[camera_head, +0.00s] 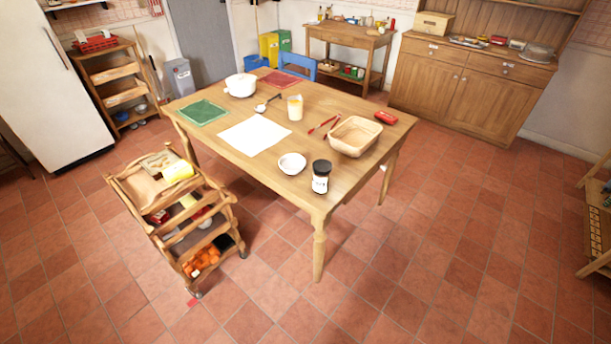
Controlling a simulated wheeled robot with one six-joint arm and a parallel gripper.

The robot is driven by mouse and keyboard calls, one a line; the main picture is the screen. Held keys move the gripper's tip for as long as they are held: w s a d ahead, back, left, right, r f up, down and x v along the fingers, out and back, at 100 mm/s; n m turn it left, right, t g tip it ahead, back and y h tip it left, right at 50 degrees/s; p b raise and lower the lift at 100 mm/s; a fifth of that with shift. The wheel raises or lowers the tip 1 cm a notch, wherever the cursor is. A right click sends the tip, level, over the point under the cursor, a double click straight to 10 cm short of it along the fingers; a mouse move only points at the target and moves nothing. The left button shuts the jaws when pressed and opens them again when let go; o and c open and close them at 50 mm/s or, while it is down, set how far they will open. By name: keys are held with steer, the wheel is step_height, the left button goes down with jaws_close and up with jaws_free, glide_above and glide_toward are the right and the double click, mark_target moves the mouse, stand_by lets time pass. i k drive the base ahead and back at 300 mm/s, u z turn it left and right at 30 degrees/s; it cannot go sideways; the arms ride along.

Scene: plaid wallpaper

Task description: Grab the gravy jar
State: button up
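A jar with a dark lid and a pale label (320,177) stands upright at the near corner of the wooden table (222,137). It looks like the gravy jar, but the label is too small to read. A second, pale yellowish jar or cup (295,107) stands near the table's middle. My gripper is not in view.
A white bowl (292,164) sits just left of the dark-lidded jar, and a wooden basket (354,136) behind it. A wooden trolley (225,200) stands by the table's left side. The tiled floor (430,240) is clear in front and right.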

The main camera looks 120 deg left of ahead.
mark_target(322, 169)
steer(key=u, duration=2.95)
steer(key=i, duration=2.15)
steer(key=u, duration=3.95)
